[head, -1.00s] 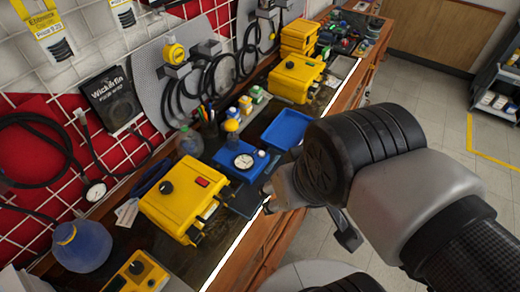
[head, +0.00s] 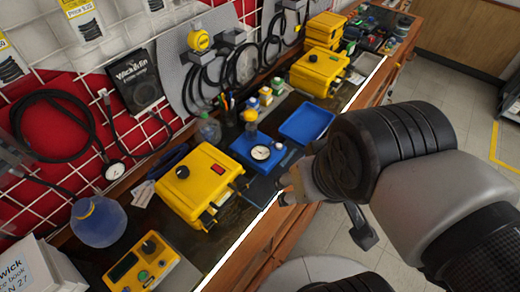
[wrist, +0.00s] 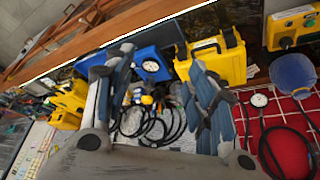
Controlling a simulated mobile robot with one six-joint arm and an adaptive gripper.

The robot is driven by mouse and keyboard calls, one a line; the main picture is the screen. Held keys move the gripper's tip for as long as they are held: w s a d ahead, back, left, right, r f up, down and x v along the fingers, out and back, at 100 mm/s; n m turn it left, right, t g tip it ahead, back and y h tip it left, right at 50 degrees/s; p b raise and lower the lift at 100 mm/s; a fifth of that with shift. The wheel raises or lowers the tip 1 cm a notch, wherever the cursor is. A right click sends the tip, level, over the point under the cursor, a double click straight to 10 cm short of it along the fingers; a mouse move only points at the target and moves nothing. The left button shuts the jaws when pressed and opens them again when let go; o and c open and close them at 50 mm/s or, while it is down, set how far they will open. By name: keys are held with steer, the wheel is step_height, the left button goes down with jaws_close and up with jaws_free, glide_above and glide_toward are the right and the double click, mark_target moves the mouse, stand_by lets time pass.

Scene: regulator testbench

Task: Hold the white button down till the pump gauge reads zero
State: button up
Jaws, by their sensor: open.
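A blue pump unit (head: 244,148) with a round white gauge (head: 261,153) sits on the bench. The gauge also shows in the wrist view (wrist: 151,65), between my fingers; its needle is too small to read. I cannot make out a white button in either view. My gripper (head: 290,188) is at the bench's front edge, in front of the blue unit and apart from it. In the wrist view my gripper (wrist: 160,55) is open, with nothing between the fingertips. My arm hides part of the bench front in the head view.
A yellow case (head: 200,187) with a black knob and red switch stands left of the blue unit. A blue tray (head: 306,122) lies to its right. A yellow meter box (head: 142,266) and blue flask (head: 98,222) are at the near left. Hoses hang behind.

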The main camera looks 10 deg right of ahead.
steer(key=shift+c, duration=0.3)
jaws_close()
stand_by(0.3)
stand_by(1.2)
